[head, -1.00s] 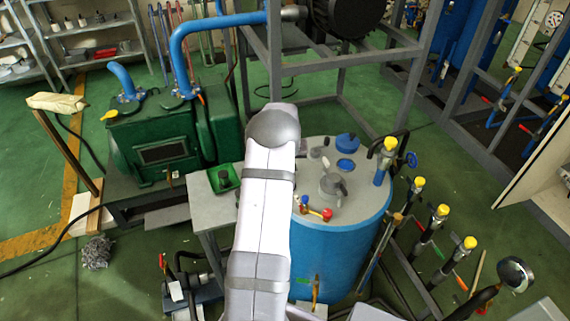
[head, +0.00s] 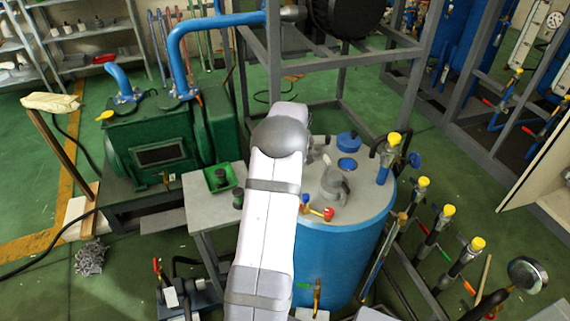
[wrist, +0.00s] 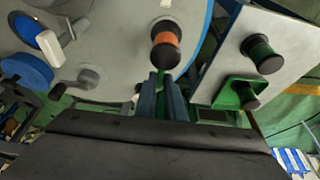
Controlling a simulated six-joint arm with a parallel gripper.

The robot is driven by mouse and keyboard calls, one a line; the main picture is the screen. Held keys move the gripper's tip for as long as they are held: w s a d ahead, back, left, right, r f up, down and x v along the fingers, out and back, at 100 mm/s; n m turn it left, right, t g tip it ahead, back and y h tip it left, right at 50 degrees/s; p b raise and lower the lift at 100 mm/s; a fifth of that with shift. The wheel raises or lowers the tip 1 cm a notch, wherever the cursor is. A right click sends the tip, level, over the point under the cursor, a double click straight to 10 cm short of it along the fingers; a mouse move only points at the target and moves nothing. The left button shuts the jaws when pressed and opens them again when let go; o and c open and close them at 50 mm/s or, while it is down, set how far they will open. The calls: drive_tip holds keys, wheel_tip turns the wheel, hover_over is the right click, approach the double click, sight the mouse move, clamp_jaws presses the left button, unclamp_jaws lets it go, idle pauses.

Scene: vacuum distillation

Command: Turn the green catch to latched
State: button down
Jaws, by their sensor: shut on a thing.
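My gripper (wrist: 168,88) shows in the wrist view with its two dark fingers close together. A narrow green piece, apparently the green catch (wrist: 167,73), shows at the fingertips, and the fingers are shut on it. Most of the catch is hidden by the fingers and by the orange and black knob (wrist: 165,45) just above it, so its angle cannot be told. The catch sits by the rim of the round grey tank lid (wrist: 115,25). In the head view my arm hides the gripper and the catch.
The blue tank (head: 335,255) carries a red-tipped valve (head: 328,213) and a blue cap (head: 348,141) on its lid. Left of it, a small grey table (head: 205,205) holds a green tray (head: 222,179) and a black knob (head: 238,198). Yellow-capped valves (head: 449,211) stand at right.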

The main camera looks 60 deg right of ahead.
drive_tip(key=c, duration=1.8)
unclamp_jaws()
drive_tip(key=shift+c, duration=0.2)
drive_tip(key=shift+b+v, duration=1.05)
drive_tip(key=shift+v, duration=2.6)
